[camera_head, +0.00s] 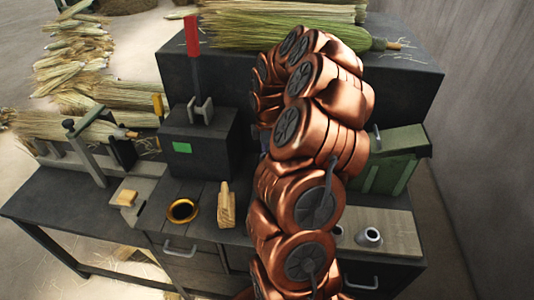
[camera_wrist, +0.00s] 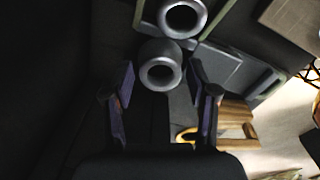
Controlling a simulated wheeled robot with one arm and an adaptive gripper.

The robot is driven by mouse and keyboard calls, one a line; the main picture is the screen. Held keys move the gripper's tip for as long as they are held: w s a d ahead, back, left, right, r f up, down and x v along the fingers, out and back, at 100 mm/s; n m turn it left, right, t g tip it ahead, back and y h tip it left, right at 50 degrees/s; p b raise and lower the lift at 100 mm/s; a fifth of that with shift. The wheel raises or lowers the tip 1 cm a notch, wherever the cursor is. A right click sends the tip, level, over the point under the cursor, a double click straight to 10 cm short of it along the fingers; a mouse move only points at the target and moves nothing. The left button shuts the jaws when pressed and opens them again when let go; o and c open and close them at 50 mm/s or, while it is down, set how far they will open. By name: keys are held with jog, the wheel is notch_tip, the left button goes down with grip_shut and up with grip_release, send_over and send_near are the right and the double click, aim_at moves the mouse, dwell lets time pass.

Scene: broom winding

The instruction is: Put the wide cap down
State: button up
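Two grey metal caps with round dark openings show in the wrist view: one (camera_wrist: 160,68) lies in line with the space between my fingertips, the other (camera_wrist: 182,18) lies just beyond it at the top. I cannot tell for sure which is the wide cap. My gripper (camera_wrist: 162,78) has its two dark fingers spread apart, with a narrow gap showing on each side of the nearer cap. In the head view, a grey cap (camera_head: 369,237) stands on a pale wooden board (camera_head: 400,232), and another (camera_head: 338,234) is partly hidden by my copper arm. My gripper is hidden there.
A gold ring (camera_head: 183,210) and a wooden piece (camera_head: 227,206) lie on the dark bench left of my arm. A dark box with a red lever (camera_head: 192,36) stands behind them. A green bin (camera_head: 392,160) is at the right. Straw bundles (camera_head: 260,30) lie at the back.

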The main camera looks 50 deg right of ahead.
jog(key=o, duration=0.3)
jog(key=shift+r, duration=0.1)
notch_tip(320, 180, up, 13)
jog(key=b, duration=0.2)
jog(key=shift+b, duration=0.3)
